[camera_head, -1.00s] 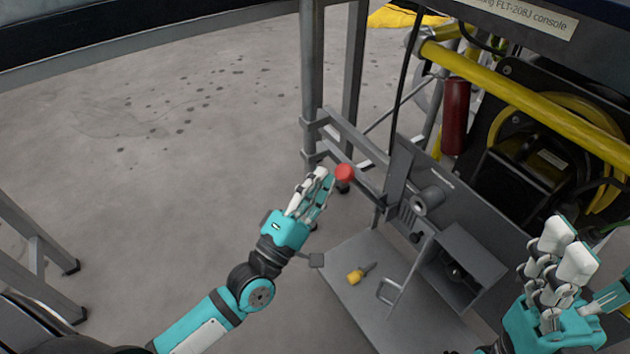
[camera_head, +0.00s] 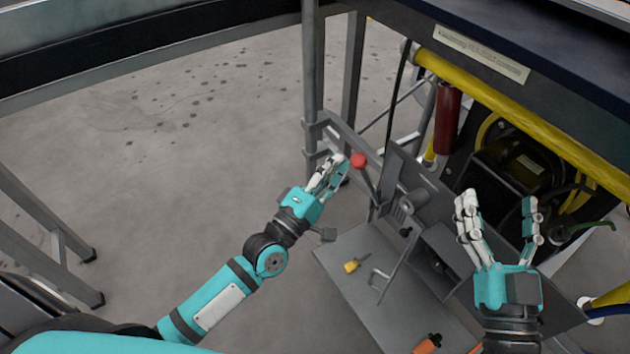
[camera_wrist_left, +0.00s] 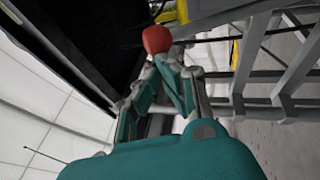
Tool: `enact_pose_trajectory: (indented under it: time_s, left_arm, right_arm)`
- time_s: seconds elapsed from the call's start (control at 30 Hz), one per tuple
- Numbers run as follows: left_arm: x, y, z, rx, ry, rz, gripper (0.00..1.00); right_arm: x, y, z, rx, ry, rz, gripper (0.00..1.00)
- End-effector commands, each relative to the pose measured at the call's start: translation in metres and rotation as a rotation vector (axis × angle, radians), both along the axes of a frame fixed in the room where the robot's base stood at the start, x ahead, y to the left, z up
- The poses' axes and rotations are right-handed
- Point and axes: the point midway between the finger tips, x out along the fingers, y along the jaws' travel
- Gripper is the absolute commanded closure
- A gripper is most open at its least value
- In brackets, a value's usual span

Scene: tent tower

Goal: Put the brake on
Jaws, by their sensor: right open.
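A lever with a red ball knob (camera_head: 358,160) stands at the left end of the grey control panel. The knob also shows in the left wrist view (camera_wrist_left: 156,40), just beyond my fingertips. My left gripper (camera_head: 334,170) is just left of the knob, its fingers pointing towards it. The fingers lie close together and I cannot tell whether they are shut; they do not appear to hold the knob. My right gripper (camera_head: 498,205) is open and empty, raised in front of the panel's right part. No label on the lever is readable.
A grey shelf (camera_head: 350,290) below the panel carries a yellow-handled screwdriver (camera_head: 351,266) and an orange-handled tool (camera_head: 428,344). A yellow rail (camera_head: 510,105), a red cylinder (camera_head: 447,118) and metal table legs (camera_head: 312,70) stand around.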

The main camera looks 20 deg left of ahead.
Motion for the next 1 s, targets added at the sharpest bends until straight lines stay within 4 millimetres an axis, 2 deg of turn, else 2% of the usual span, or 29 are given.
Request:
enact_pose_trajectory:
  time_s: [0.03,0.2,0.5,0.7,1.0]
  left_arm:
    - [0.002,-0.002,0.007,0.003,0.005,-0.001,1.0]
    - [0.009,-0.006,0.01,0.019,0.025,-0.001,1.0]
    - [0.02,-0.014,0.017,0.018,0.023,-0.002,1.0]
    - [0.028,-0.021,0.022,0.016,0.023,-0.001,1.0]
    - [0.043,-0.032,0.029,0.017,0.022,-0.001,1.0]
  right_arm:
    - [0.003,-0.001,-0.009,-0.021,0.074,-0.005,0.26]
    - [0.007,-0.006,-0.051,-0.083,0.308,-0.019,0.26]
    - [-0.008,-0.019,-0.11,-0.164,0.636,-0.039,0.26]
    - [-0.024,-0.027,-0.137,-0.202,0.798,-0.049,0.26]
    - [-0.046,-0.037,-0.163,-0.242,0.975,-0.06,0.26]
